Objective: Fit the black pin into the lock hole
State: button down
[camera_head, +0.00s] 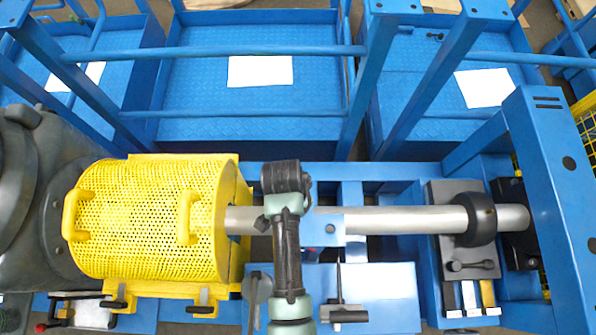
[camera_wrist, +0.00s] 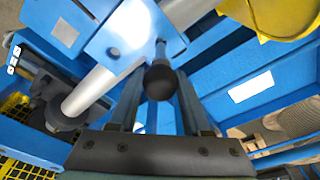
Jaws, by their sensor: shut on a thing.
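The black pin (camera_wrist: 160,82) shows in the wrist view as a dark round knob, with a thin grey stem beyond it. My gripper (camera_wrist: 160,92) is shut on the knob, one finger on each side. A blue plate with a round lock hole (camera_wrist: 113,53) lies ahead and to the left of the pin in the wrist view. The pin is apart from the hole in that picture; its depth is hard to tell. In the head view the lock hole (camera_head: 330,229) is just right of my arm, which hides the gripper's fingers and the pin.
A steel shaft (camera_head: 390,220) runs across the blue frame, with a black collar (camera_head: 476,219) at right. A yellow perforated guard (camera_head: 150,220) stands at left. A dark T-shaped tool (camera_head: 342,312) lies on the blue shelf below the plate. Blue railings cross behind.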

jog(key=shift+f+b, duration=2.75)
jog(key=shift+f, duration=1.2)
jog(key=shift+c, duration=1.4)
grip_release()
jog(key=shift+r, duration=0.15)
notch_tip(320, 180, up, 13)
jog(key=s+a+b, duration=0.1)
jog(key=shift+s+a+f+b, duration=0.2)
jog(key=shift+b, duration=0.15)
